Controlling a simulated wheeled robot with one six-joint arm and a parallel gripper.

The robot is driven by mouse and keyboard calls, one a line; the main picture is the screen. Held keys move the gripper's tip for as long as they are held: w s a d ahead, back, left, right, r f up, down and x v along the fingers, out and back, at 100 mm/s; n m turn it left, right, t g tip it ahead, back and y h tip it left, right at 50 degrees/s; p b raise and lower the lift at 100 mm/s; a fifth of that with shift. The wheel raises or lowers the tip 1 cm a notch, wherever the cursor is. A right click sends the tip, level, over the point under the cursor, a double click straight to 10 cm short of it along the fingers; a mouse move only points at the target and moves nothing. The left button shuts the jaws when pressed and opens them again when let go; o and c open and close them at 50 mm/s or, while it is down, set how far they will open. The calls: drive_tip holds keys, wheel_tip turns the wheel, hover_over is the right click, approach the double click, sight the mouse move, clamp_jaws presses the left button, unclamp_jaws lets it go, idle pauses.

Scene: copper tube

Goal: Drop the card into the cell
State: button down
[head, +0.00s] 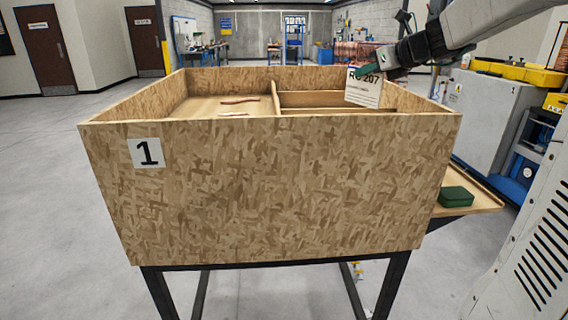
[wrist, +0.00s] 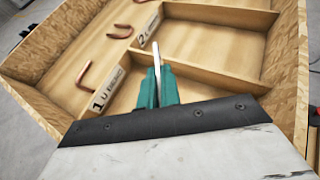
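My gripper (head: 377,74) is shut on a white card (head: 364,93) with a dark top band reading "RO 207" in the head view. The card hangs upright above the right part of the wooden box (head: 280,190). In the wrist view the teal fingers (wrist: 157,84) pinch the card, seen nearly edge-on as a thin pale strip (wrist: 155,58). Below are cells divided by wooden walls, with label 1 (wrist: 103,94) and label 2 (wrist: 150,28) on the long divider. The fingers hide part of the nearer cell, beside label 1. I cannot tell the card's height above the floor.
Several bent copper tubes (wrist: 88,76) lie in the box's large undivided section. The box's front wall bears a "1" sign (head: 149,152). A dark green block (head: 456,196) sits on a wooden side shelf (head: 484,197). Grey cabinets stand at right; the floor at left is clear.

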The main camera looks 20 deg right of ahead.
drive_tip(key=shift+f, duration=0.85)
drive_tip(key=c, duration=1.5)
unclamp_jaws()
drive_tip(key=shift+c, duration=0.2)
drive_tip(key=shift+s, duration=0.1)
drive_tip(key=v, duration=0.7)
drive_tip(key=shift+s+r, duration=0.2)
drive_tip(key=shift+s, duration=0.1)
drive_tip(key=shift+s+d, duration=0.1)
